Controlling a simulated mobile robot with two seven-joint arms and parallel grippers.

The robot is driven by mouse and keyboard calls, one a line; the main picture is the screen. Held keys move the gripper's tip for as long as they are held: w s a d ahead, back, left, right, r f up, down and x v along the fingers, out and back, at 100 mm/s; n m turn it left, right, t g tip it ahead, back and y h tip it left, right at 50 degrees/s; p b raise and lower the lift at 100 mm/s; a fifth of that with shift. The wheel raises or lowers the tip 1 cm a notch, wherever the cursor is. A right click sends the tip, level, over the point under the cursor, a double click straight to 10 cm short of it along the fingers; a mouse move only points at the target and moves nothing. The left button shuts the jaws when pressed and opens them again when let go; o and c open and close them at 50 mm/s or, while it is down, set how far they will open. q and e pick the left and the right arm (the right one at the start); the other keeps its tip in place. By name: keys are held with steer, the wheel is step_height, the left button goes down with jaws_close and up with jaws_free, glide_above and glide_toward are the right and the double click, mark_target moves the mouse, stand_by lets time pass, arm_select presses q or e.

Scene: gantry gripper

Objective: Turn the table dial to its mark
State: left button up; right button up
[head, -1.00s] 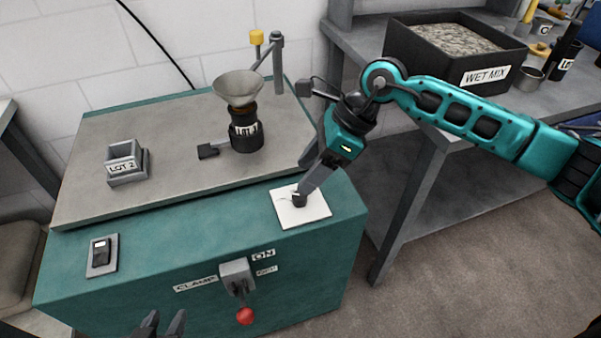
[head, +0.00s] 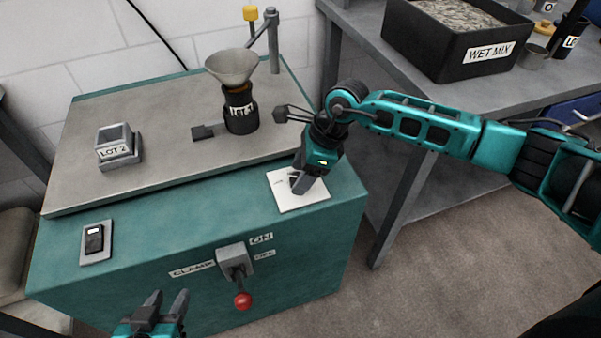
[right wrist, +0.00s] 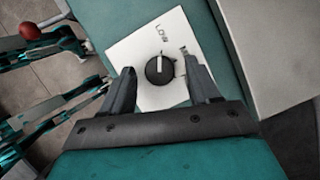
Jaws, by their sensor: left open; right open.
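The dial is a round black knob (right wrist: 160,70) with a white pointer line, on a white plate (right wrist: 150,45) with printed marks; it shows in the right wrist view. In the head view the plate (head: 312,197) lies on the table's teal front ledge, and my gripper mostly hides the knob. My right gripper (right wrist: 165,88) is open, pointing down over the plate, its fingers on either side of the knob with gaps; I cannot tell whether they reach its height. My left gripper (head: 165,303) is open and empty, low in front of the cabinet.
A clamp lever with a red ball (head: 242,301) sticks out of the cabinet front near my left gripper. A funnel on a LOT 1 holder (head: 240,118), a LOT 2 block (head: 118,152) and a small switch (head: 95,240) stand on the table. A WET MIX bin (head: 440,50) is at the back right.

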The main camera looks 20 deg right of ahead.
steer(key=shift+a+f, duration=0.1)
steer(key=shift+f, duration=0.2)
steer(key=shift+c, duration=0.4)
steer(key=c, duration=0.9)
steer(key=shift+c, duration=0.2)
